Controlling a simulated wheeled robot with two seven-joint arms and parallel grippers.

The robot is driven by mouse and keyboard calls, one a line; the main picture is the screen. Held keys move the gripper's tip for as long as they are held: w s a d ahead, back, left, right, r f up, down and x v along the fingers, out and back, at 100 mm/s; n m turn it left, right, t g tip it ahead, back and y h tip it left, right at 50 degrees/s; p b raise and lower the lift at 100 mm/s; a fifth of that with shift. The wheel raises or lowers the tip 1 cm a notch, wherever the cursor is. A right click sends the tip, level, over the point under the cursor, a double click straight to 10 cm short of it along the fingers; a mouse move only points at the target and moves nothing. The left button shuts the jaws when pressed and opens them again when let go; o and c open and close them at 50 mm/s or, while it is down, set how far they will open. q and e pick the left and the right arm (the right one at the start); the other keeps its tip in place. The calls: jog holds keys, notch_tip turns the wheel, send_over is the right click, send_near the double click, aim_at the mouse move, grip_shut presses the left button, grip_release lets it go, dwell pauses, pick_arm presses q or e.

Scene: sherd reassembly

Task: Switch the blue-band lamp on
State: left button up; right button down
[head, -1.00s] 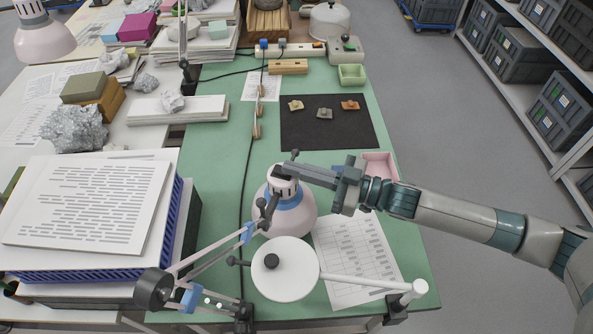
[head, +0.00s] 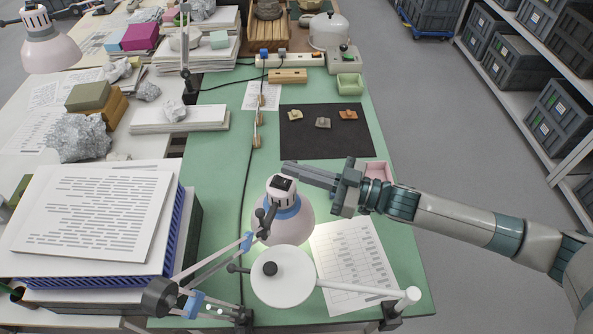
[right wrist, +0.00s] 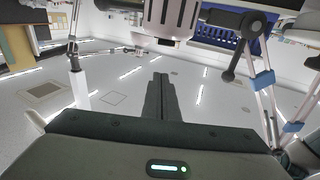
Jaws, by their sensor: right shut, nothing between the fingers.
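The blue-band lamp (head: 296,228) has a pale pinkish shade with a blue band and a white slotted cap. A dark switch patch (head: 284,183) shows on top of the cap. Its jointed arm has blue bands (head: 247,241) and stands at the near left. In the right wrist view the shut fingers (right wrist: 162,98) point ahead, below the white cap (right wrist: 170,14). My left gripper is not seen.
A round white disc (head: 282,290) on a white arm stands in front of the lamp. A printed sheet (head: 352,262) lies to its right. A black mat (head: 323,146) with small sherds and a pink tray (head: 376,171) lie beyond. Paper stacks (head: 90,215) crowd the left.

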jog(key=s+d+f+b, duration=0.3)
jog(key=d+b, duration=0.2)
jog(key=d, duration=0.3)
jog(key=shift+s+d+f, duration=0.25)
jog(key=shift+d+f, duration=0.05)
jog(key=shift+f, duration=0.1)
